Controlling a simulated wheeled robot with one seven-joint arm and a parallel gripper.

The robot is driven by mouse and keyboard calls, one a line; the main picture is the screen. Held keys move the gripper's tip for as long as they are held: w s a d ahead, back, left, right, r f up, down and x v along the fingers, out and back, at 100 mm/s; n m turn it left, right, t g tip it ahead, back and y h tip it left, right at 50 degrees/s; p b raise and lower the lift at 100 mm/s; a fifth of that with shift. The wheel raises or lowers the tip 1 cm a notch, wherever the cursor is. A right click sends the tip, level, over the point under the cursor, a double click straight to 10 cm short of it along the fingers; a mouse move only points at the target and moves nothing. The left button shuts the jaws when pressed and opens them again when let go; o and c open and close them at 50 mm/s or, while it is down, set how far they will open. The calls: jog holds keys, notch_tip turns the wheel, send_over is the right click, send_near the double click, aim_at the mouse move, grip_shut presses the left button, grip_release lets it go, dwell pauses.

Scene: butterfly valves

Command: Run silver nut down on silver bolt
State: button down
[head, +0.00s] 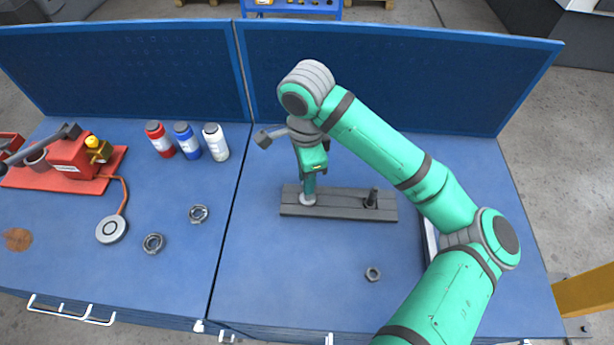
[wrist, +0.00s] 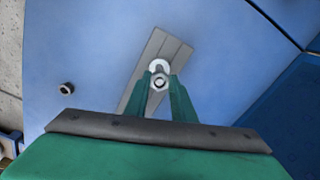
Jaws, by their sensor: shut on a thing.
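My gripper (head: 308,192) points down over the left end of a grey base plate (head: 340,209). In the wrist view its green fingers (wrist: 161,84) are shut on the silver nut (wrist: 159,83), held at the fingertips. The silver bolt stands at this end of the plate, mostly hidden by the fingers and nut. A pale round flange (head: 308,200) shows at its foot, also in the wrist view (wrist: 158,64). The nut appears lined up with the bolt; how far down it sits I cannot tell.
A dark bolt (head: 371,199) stands upright at the plate's right end. A dark nut (head: 373,274) lies on the blue table in front. Two rings (head: 198,214), (head: 153,243), three bottles (head: 187,141) and a red device (head: 75,160) stand to the left.

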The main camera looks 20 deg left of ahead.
jog(key=shift+m, duration=0.9)
jog(key=c, duration=1.4)
grip_release()
notch_tip(320, 180, up, 11)
jog(key=shift+f, duration=0.1)
